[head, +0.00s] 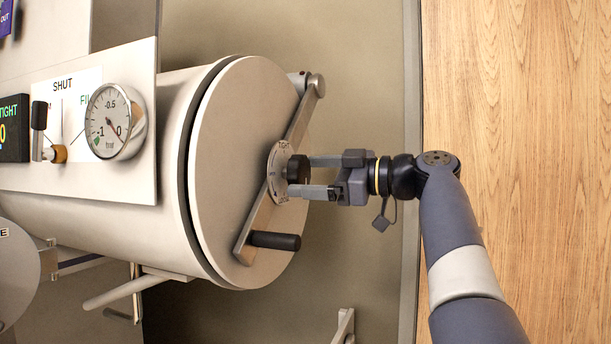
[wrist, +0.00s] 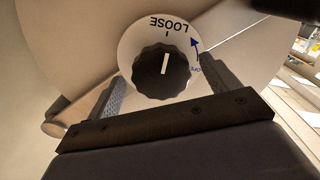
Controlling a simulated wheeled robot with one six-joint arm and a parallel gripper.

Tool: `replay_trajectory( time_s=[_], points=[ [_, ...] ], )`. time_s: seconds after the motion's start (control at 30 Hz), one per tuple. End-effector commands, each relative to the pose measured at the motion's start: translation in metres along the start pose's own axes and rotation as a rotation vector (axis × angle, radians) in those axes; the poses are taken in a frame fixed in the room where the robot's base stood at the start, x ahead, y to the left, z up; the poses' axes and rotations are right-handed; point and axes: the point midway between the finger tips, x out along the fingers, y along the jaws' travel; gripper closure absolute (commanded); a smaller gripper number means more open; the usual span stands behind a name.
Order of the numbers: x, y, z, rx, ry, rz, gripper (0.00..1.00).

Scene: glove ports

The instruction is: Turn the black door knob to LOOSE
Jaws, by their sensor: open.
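The black door knob (head: 298,169) sits on a round white dial plate (head: 278,186) at the middle of the round door (head: 238,130). In the wrist view the fluted knob (wrist: 162,85) has a white line pointing up, roughly in line with the tick at LOOSE (wrist: 168,22), which reads upside down. A blue arrow (wrist: 195,46) is printed to its right. My gripper (head: 304,176) is open, with one finger on either side of the knob. In the wrist view a gap shows beside the knob on both sides.
A slanted metal bar (head: 300,118) crosses the door, with a black handle (head: 275,240) at its lower end. Left are a pressure gauge (head: 115,122), a black-handled lever (head: 40,117) under SHUT, and a dark display (head: 12,128) with green letters ending in IGHT. A wooden surface (head: 530,120) lies right.

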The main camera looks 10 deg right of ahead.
Motion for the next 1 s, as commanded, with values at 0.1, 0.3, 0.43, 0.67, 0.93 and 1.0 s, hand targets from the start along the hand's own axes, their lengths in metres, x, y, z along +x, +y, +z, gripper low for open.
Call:
replay_trajectory(
  time_s=[0.1, 0.3, 0.43, 0.67, 0.93, 1.0],
  points=[
    [-0.024, 0.001, -0.001, -0.001, -0.003, 0.006, 0.17],
    [-0.062, 0.001, -0.001, 0.000, -0.002, 0.004, 0.17],
    [-0.080, 0.001, -0.001, -0.001, -0.001, 0.003, 0.17],
    [-0.092, 0.000, 0.000, -0.001, 0.000, 0.001, 0.17],
    [-0.092, 0.000, 0.000, -0.001, 0.000, 0.000, 0.17],
    [-0.090, -0.001, 0.000, -0.001, 0.000, -0.001, 0.17]
  ],
)
